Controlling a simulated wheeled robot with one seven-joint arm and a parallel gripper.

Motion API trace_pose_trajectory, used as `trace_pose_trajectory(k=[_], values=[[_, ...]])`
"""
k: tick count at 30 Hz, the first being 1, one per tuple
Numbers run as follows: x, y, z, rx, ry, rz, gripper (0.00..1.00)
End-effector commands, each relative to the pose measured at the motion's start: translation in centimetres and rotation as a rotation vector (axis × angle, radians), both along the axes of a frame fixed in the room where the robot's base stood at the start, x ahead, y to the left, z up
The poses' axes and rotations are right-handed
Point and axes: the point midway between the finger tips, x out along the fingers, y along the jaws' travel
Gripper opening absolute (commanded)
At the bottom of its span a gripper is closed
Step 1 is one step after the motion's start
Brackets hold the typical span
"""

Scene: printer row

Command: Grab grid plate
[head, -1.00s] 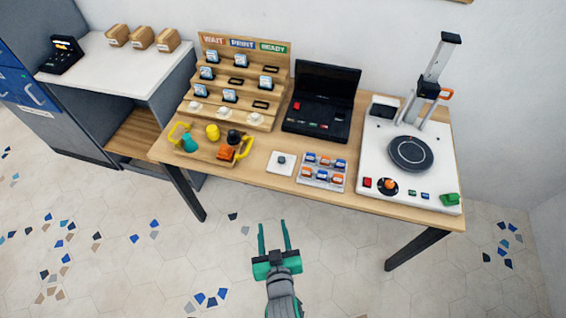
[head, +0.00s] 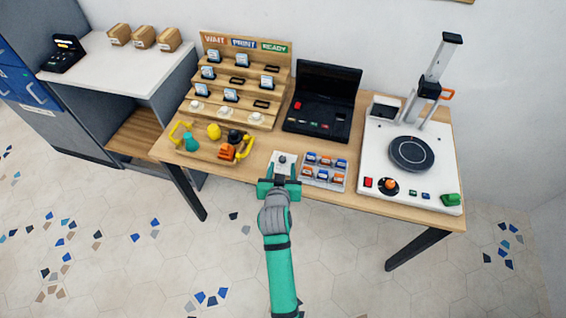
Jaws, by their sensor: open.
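A small white square plate (head: 289,156) with a dark knob on top lies near the table's front edge in the head view. It looks like the grid plate, though no grid pattern shows at this size. My gripper (head: 283,169) is open, with its fingers pointing away from me over the front part of the plate, one on each side of the knob. The near part of the plate is partly hidden by the gripper. I cannot tell whether the fingers touch it.
A wooden tray with tools (head: 205,155) is to the left. Behind stand a stepped rack (head: 250,88) and a black case (head: 318,104). A white printer (head: 440,150) is at the right.

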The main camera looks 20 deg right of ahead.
Motion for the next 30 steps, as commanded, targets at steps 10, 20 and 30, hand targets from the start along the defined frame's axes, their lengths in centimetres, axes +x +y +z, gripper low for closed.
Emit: trace_pose_trajectory(k=[10, 20, 30], values=[[2.4, -0.7, -1.5, 0.001, 0.000, 0.002, 0.45], [5.3, -1.8, -3.4, -0.001, -0.001, 0.001, 0.45], [5.3, -1.8, -3.5, -0.001, -0.001, 0.001, 0.21]])
